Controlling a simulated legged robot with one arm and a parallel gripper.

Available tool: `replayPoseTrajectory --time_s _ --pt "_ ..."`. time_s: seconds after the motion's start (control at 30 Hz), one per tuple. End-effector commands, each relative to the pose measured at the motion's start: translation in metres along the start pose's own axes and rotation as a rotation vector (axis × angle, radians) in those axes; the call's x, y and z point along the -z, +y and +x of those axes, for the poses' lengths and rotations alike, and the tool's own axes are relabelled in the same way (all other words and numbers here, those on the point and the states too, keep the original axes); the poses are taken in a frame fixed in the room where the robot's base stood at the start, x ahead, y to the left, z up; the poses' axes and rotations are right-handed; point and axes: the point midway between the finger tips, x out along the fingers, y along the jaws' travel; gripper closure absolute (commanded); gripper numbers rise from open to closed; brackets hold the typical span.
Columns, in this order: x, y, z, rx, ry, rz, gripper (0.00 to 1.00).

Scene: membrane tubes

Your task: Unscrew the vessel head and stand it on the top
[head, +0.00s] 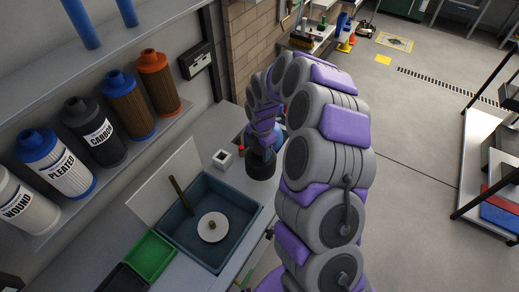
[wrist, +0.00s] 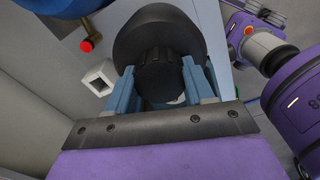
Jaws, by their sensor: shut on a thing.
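The vessel head appears to be the black round piece (wrist: 165,72) between my jaws in the wrist view, with a narrower ribbed grip in front of a wider body. My gripper (wrist: 168,82) has its blue fingers shut on either side of the ribbed grip. In the head view the dark piece (head: 261,165) shows at the far end of my arm, low over or on the bench top. My arm hides part of it, and I cannot tell whether it touches the bench or what lies under it.
A small white square block (head: 222,159) stands close left. A blue tray (head: 250,215) holds a white disc (head: 212,227) and a brown rod; a green tray (head: 150,257) is nearer. Filter cartridges (head: 95,130) line the shelf. A red knob (wrist: 87,45) by a blue body is near my gripper.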

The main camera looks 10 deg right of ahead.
Motion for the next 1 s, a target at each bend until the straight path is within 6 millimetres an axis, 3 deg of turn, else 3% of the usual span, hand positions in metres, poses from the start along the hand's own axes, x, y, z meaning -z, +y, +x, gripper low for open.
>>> replayPoseTrajectory --time_s 0.7,1.0 --pt "-0.002 -0.001 0.038 0.001 0.002 0.000 1.00" --pt "0.003 0.001 0.042 0.003 -0.003 -0.002 1.00"
